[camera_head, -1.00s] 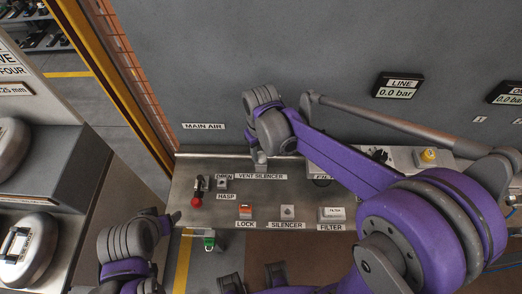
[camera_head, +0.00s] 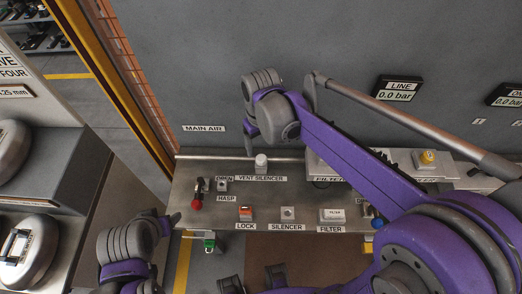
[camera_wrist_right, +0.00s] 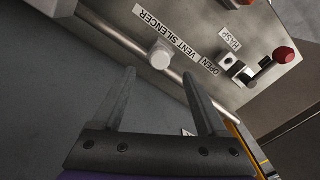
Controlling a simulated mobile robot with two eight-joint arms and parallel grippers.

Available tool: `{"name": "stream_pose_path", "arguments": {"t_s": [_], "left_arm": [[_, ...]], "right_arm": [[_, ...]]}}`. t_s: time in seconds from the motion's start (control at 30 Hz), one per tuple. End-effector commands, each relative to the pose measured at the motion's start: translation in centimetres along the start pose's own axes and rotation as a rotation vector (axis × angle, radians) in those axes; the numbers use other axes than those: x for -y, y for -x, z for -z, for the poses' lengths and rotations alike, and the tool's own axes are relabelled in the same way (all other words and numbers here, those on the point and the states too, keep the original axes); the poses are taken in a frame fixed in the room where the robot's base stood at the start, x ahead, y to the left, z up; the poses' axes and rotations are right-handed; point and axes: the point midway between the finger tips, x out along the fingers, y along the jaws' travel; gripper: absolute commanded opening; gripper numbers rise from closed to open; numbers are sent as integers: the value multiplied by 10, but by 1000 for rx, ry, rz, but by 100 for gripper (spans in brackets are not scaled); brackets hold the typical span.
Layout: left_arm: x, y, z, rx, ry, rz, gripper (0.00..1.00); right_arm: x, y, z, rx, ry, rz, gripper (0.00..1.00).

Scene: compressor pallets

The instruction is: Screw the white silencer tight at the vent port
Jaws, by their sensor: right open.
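The white silencer (camera_head: 261,162) stands upright at the vent port, behind the VENT SILENCER label (camera_head: 259,178). In the right wrist view the silencer (camera_wrist_right: 160,55) shows as a pale round cap beside the pipe, just beyond and between the fingertip ends. My right gripper (camera_wrist_right: 160,73) is open and empty, its two dark fingers apart and clear of the silencer. In the head view my right gripper (camera_head: 250,134) is up and left of the silencer. My left gripper (camera_head: 172,219) is at the lower left; its jaw gap is not clear.
A red-knobbed handle (camera_head: 196,203) stands left by the HASP label. The front row has an orange lock (camera_head: 246,212), a SILENCER holder (camera_head: 288,213) and a white filter box (camera_head: 332,215). A grey pipe (camera_head: 220,157) runs along the panel's back. A green padlock (camera_head: 209,243) hangs at the front edge.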

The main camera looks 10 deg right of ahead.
Motion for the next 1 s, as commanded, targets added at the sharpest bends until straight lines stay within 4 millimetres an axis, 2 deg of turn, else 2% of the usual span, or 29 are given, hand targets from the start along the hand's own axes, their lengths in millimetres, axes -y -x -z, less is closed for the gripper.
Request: {"name": "stream_pose_path", "arguments": {"t_s": [0.1, 0.3, 1.0], "left_arm": [[0, 2, 2, -2, 0, 0, 69], [0, 4, 4, -3, 0, 0, 69], [0, 4, 4, -3, 0, 0, 69]], "right_arm": [[0, 24, 0, 0, 0, 0, 76], [0, 47, 0, 0, 0, 0, 76], [0, 51, 0, 0, 0, 0, 76]]}}
